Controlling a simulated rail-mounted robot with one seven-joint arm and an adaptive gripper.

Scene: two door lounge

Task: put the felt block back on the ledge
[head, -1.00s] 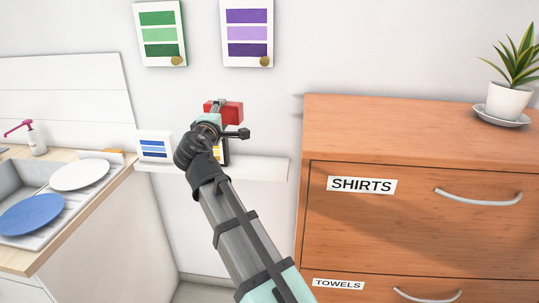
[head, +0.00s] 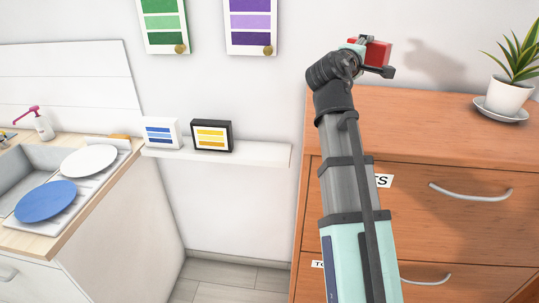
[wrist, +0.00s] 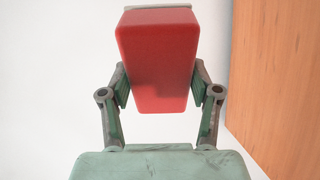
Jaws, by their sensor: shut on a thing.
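The felt block (head: 376,53) is red. In the wrist view, the felt block (wrist: 157,60) has a pale strip along its far end. My gripper (head: 365,52) is shut on it, with one finger on each side, and holds it up in front of the wall near the dresser's back left corner. The white ledge (head: 240,156) is on the wall to the left, lower than the block. A white card with blue stripes (head: 161,133) and a black-framed card with yellow stripes (head: 211,135) stand on its left half. The ledge's right part is bare.
The wooden dresser (head: 460,145) stands right of the ledge, with a potted plant (head: 508,98) on top. A counter with a white plate (head: 88,160) and a blue plate (head: 46,200) is at left. Green and purple striped panels (head: 250,22) hang above the ledge.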

